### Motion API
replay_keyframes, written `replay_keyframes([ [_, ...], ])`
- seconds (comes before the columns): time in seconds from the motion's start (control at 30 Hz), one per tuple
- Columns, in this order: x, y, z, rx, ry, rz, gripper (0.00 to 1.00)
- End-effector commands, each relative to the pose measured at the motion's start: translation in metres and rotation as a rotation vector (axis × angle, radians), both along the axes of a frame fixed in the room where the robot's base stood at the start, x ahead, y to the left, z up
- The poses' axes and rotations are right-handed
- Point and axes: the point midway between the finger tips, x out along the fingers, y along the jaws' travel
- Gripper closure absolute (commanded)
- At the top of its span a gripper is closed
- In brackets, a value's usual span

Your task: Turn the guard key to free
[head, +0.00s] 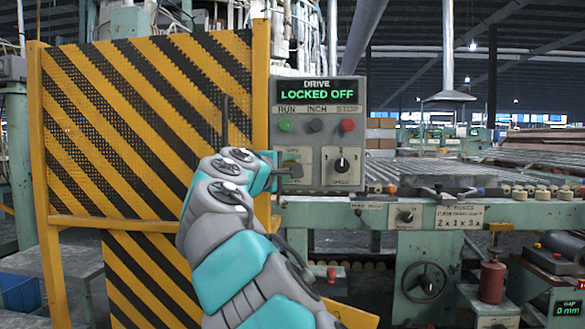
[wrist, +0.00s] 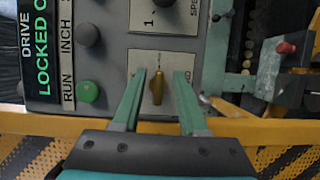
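The brass guard key (wrist: 157,87) sits on a pale plate (wrist: 146,62) on the control panel, its grip running up and down in the wrist view. My gripper (wrist: 160,73) has its two teal fingers spread on either side of the key, with a gap visible on both sides. The plate's labels are mostly hidden by the fingers. In the head view my gripper (head: 291,171) is at the lower left of the panel and hides the key. The drive display (head: 317,91) reads "LOCKED OFF".
The grey panel (head: 371,105) carries a green button (head: 286,125), a dark button (head: 317,125), a red button (head: 348,125) and a speed dial (head: 342,164) right of my gripper. A yellow-and-black striped guard (head: 110,130) stands to the left. A roller conveyor lies to the right.

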Motion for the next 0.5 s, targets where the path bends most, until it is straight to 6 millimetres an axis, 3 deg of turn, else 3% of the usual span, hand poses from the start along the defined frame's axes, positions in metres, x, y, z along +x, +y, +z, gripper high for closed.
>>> replay_keyframes([
  [0.27, -0.001, 0.001, 0.001, 0.0, -0.001, 0.001, 0.57],
  [0.5, -0.014, 0.007, 0.001, -0.002, -0.001, 0.002, 0.57],
])
